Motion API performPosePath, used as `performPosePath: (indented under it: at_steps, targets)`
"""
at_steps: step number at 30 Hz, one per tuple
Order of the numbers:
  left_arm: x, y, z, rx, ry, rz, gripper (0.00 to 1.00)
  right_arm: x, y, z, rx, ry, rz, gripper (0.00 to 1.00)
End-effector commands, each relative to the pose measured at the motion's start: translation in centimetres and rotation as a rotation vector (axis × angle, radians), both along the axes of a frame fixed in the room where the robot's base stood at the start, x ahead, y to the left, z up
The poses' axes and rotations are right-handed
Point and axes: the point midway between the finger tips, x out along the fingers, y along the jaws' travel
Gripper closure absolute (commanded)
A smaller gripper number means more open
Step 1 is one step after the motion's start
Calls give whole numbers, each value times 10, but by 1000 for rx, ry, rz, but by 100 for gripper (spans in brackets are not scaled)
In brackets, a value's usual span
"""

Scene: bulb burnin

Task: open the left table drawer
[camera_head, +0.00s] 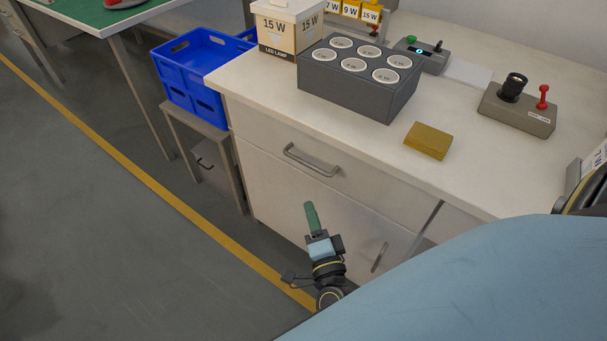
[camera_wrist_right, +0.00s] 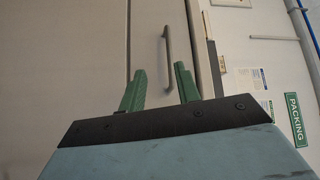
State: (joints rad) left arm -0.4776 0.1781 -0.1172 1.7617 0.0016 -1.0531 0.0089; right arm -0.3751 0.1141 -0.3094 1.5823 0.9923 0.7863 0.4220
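The left table drawer (camera_head: 345,178) is a pale front under the tabletop and looks closed. Its grey bar handle (camera_head: 312,160) is horizontal in the head view. My right gripper (camera_head: 310,216) is in front of the cabinet, below and apart from that handle in the picture. In the right wrist view my right gripper (camera_wrist_right: 160,70) has its two green fingers apart, with nothing between the tips. The drawer handle (camera_wrist_right: 168,45) appears beyond them, upright in this rolled view. My left gripper is not in view.
On the tabletop (camera_head: 270,85) stand a grey block with several round sockets (camera_head: 350,105), a lamp box (camera_head: 285,35), a yellow pad (camera_head: 428,141) and a switch box (camera_head: 517,110). A lower front has another handle (camera_head: 380,257). A blue crate (camera_head: 185,75) stands left. Floor left is clear.

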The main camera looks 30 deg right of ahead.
Motion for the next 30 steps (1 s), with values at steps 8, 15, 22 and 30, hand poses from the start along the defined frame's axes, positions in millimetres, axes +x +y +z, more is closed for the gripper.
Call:
performPosePath:
  at_steps: [8,15,22,30]
  targets:
    - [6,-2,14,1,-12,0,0,11,-15,17,93,-79,-65,67]
    - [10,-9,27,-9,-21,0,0,55,-32,23,90,-79,-64,67]
    - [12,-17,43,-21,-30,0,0,97,-49,29,88,-77,-62,67]
    - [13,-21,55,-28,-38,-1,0,120,-58,32,87,-75,-62,67]
